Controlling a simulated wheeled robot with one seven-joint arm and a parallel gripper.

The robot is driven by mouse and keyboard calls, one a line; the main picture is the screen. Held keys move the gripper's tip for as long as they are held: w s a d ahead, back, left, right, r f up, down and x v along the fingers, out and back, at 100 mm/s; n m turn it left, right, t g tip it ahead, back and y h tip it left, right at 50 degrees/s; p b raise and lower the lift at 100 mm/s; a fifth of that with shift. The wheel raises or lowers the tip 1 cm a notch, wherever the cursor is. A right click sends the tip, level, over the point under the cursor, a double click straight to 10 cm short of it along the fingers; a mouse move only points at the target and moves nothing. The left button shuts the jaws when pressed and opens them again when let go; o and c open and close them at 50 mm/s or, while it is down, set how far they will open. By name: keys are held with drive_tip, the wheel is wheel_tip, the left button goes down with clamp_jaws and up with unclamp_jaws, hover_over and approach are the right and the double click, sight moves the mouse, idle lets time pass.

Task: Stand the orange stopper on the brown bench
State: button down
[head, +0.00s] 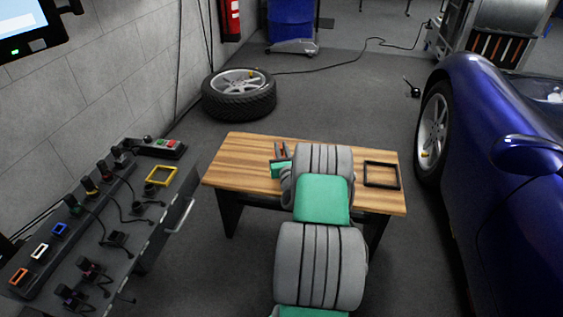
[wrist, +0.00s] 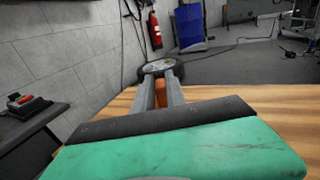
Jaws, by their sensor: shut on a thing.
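The brown bench (head: 237,160) has a striped wood top and dark legs, and stands mid-picture in the head view. My gripper (head: 281,151) is over the left-middle part of its top. In the wrist view my gripper (wrist: 163,88) is shut on the orange stopper (wrist: 161,94), which shows as a narrow orange strip between the two grey fingers. Most of the stopper is hidden by the fingers and the gripper body. I cannot tell whether its lower end touches the bench top.
A black square frame (head: 382,175) lies on the bench's right side. A grey workstation (head: 130,215) with cables, plugs and a yellow frame (head: 161,175) stands left. A wheel (head: 239,93) lies behind the bench; a blue car (head: 500,190) stands right. The bench's left end is clear.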

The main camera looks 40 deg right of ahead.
drive_tip(key=shift+w+d+f+b, duration=0.25)
drive_tip(key=shift+w+f, duration=0.2)
drive_tip(key=shift+f, duration=0.15)
drive_tip(key=shift+w+d+f+b, duration=0.1)
drive_tip(key=shift+w+d+f, duration=0.15)
drive_tip(key=shift+w+f, duration=0.25)
drive_tip(key=f+b, duration=0.1)
drive_tip(key=f, duration=0.1)
drive_tip(key=f+b, duration=0.1)
drive_tip(key=f, duration=0.1)
drive_tip(key=shift+w+d+f+b, duration=0.1)
drive_tip(key=shift+w+d+b, duration=0.1)
drive_tip(key=shift+b, duration=0.15)
drive_tip(key=c, duration=1.4)
unclamp_jaws()
drive_tip(key=shift+o, duration=0.2)
drive_tip(key=shift+s, duration=0.1)
